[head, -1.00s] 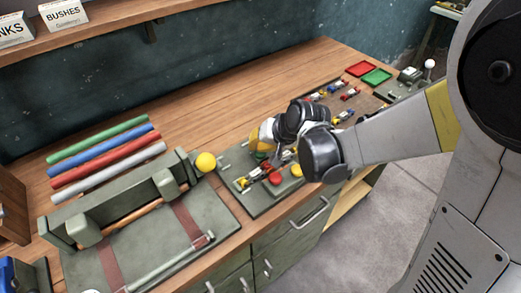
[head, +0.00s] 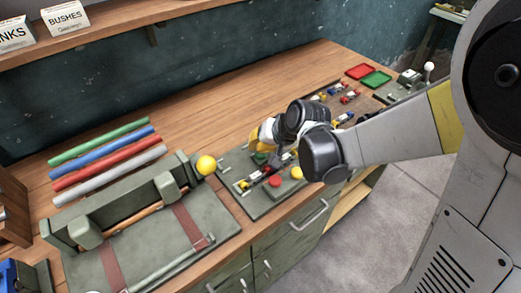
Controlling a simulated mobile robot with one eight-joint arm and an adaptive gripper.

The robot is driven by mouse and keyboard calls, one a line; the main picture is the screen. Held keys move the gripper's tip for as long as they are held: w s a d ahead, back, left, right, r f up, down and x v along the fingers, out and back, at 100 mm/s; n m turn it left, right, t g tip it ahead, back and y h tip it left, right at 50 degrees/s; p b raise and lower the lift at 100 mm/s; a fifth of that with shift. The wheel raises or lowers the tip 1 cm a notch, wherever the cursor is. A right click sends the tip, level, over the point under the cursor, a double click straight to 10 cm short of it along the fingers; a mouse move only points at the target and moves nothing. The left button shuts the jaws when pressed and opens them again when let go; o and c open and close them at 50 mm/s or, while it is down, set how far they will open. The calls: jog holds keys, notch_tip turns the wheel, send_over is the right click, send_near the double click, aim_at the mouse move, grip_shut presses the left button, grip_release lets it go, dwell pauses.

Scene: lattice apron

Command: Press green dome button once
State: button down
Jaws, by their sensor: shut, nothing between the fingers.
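My gripper (head: 272,158) points down over the grey-green panel (head: 260,208) in the middle of the bench. Its fingers look shut and empty, though the wrist and arm partly cover them. A green patch (head: 261,157), which looks like the green dome button, shows just beside and partly behind the fingers. I cannot tell whether the fingertips touch it. A red dome (head: 274,181) and a yellow dome (head: 297,173) stand towards the panel's front edge.
A yellow ball-shaped knob (head: 206,165) stands left of the panel, by a grey-green fixture (head: 150,245). Coloured rods (head: 105,165) lie at the back left. Red (head: 357,72) and green (head: 376,79) trays lie at the far right. Small coloured parts (head: 330,95) line the bench.

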jog(key=shift+r+p, duration=0.35)
jog(key=shift+r, duration=0.3)
jog(key=shift+r, duration=0.1)
notch_tip(320, 180, up, 5)
jog(key=p, duration=0.4)
dwell(0.5)
jog(key=s+d+r+h+b, duration=0.2)
jog(key=s+d, duration=0.6)
jog(key=s, duration=0.1)
jog(key=s+d+r+t+h+b, duration=0.1)
jog(key=s+d+r+h+b, duration=0.1)
jog(key=s+d, duration=0.6)
jog(key=shift+s+d+r+n+t+h, duration=0.3)
jog(key=shift+s+r+n+h, duration=0.1)
jog(key=shift+s+r, duration=0.4)
